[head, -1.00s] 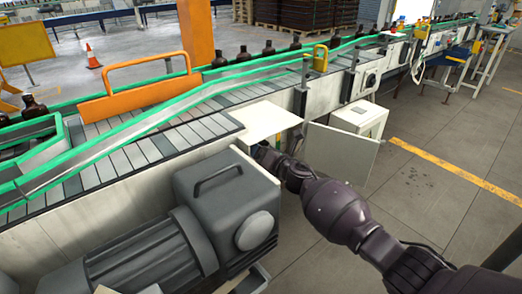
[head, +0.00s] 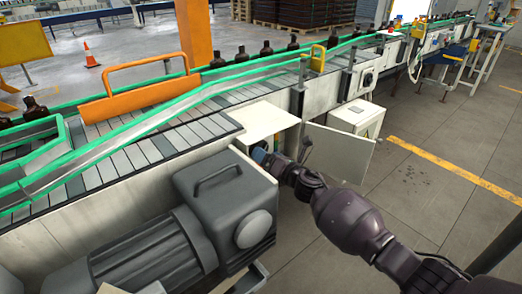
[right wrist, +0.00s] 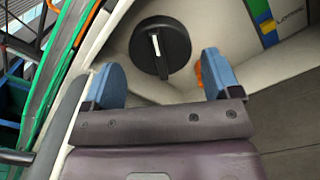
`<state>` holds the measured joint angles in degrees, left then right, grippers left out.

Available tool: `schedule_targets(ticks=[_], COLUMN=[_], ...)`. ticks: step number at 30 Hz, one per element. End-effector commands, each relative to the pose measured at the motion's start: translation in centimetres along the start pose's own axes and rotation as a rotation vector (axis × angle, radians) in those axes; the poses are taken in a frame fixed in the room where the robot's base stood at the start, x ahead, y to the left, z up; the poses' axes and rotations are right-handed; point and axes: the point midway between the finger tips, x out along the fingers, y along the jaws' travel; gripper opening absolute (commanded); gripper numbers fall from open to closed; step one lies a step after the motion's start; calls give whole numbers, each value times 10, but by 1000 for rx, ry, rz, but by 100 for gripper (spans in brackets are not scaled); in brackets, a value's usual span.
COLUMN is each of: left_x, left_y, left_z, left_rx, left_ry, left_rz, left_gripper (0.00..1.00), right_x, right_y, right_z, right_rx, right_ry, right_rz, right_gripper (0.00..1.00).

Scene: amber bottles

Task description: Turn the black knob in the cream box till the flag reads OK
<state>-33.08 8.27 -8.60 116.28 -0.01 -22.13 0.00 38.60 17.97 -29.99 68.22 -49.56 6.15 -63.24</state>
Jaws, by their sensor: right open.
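The cream box (head: 262,119) stands against the conveyor's side, its door (head: 342,152) swung open to the right. In the right wrist view the black knob (right wrist: 160,47) is round, with a raised bar and a white mark near its upper end. My right gripper (right wrist: 163,80) is open, its blue fingers below and to either side of the knob, apart from it. In the head view my right gripper (head: 262,155) is at the box's opening. A small orange piece (right wrist: 198,73) is partly hidden by the right finger; no flag wording is readable. My left gripper is out of view.
A grey motor housing (head: 225,205) stands close to the left of the box. The conveyor (head: 135,155) with green rails runs behind, carrying several amber bottles (head: 217,57). A small white cabinet (head: 357,118) stands beyond the door. The floor to the right is open.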

Motion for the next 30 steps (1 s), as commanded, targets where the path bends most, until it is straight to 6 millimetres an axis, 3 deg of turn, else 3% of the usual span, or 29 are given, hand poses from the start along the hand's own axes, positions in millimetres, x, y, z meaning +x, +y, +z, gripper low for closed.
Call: schedule_targets(ticks=[3, 10, 25, 30], left_x=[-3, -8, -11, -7], left_y=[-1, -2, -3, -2], left_z=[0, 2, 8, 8], left_rx=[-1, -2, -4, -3], left_ry=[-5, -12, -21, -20], left_rz=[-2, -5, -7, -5], left_gripper=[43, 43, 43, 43], right_x=[-23, -54, -64, -77], right_y=[1, 1, 0, -18], right_z=[3, 1, -1, -15], right_rx=[-2, 0, 2, 32], right_ry=[-1, 0, 1, 21], right_rz=[0, 0, 0, -16], right_gripper=[83, 83, 81, 81])
